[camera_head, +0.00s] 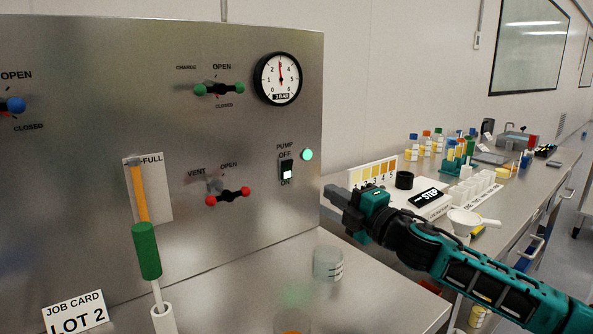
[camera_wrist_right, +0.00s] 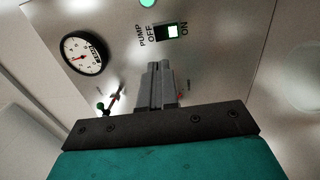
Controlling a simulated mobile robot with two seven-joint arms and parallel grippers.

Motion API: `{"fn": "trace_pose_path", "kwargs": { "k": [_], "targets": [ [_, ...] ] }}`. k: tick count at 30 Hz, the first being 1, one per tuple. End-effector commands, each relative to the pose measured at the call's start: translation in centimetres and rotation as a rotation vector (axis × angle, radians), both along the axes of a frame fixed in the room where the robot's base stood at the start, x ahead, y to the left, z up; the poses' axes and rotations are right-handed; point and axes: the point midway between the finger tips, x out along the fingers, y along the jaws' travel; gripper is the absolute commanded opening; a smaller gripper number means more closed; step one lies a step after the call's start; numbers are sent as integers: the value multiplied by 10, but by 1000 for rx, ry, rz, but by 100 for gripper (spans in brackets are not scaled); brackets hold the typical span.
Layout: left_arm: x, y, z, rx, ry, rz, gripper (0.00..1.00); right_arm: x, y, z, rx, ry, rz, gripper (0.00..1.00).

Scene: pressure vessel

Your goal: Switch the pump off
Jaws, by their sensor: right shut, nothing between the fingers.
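The pump switch (camera_head: 287,170) is a small black rocker on the steel panel, marked PUMP, OFF above and ON below. Its lit white part is at the ON end. It also shows in the right wrist view (camera_wrist_right: 172,31), with the lit part toward ON. A green lamp (camera_head: 307,155) glows beside it. My right gripper (camera_head: 333,195) is shut and empty, to the right of the switch and a little lower, apart from it. In the right wrist view its fingers (camera_wrist_right: 155,68) point toward the panel below the switch. My left gripper is not in view.
The gauge (camera_head: 278,79) reads near 3. A green-handled valve (camera_head: 219,89) and a red-handled vent valve (camera_head: 228,196) are on the panel. A glass beaker (camera_head: 328,263) stands on the bench below. A bench with bottles and a STEP device (camera_head: 424,197) lies at right.

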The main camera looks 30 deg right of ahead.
Motion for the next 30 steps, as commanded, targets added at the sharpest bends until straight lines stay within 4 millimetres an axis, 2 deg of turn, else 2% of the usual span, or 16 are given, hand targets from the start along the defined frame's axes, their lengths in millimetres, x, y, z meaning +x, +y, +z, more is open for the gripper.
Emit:
{"fn": "trace_pose_path", "kwargs": {
  "k": [17, 30],
  "targets": [
    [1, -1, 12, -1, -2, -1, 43, 58, 4, 10, 1, -3, -2, 0],
    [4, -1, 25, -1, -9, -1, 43, 109, 9, 17, -1, -2, -1, 0]
  ]
}}
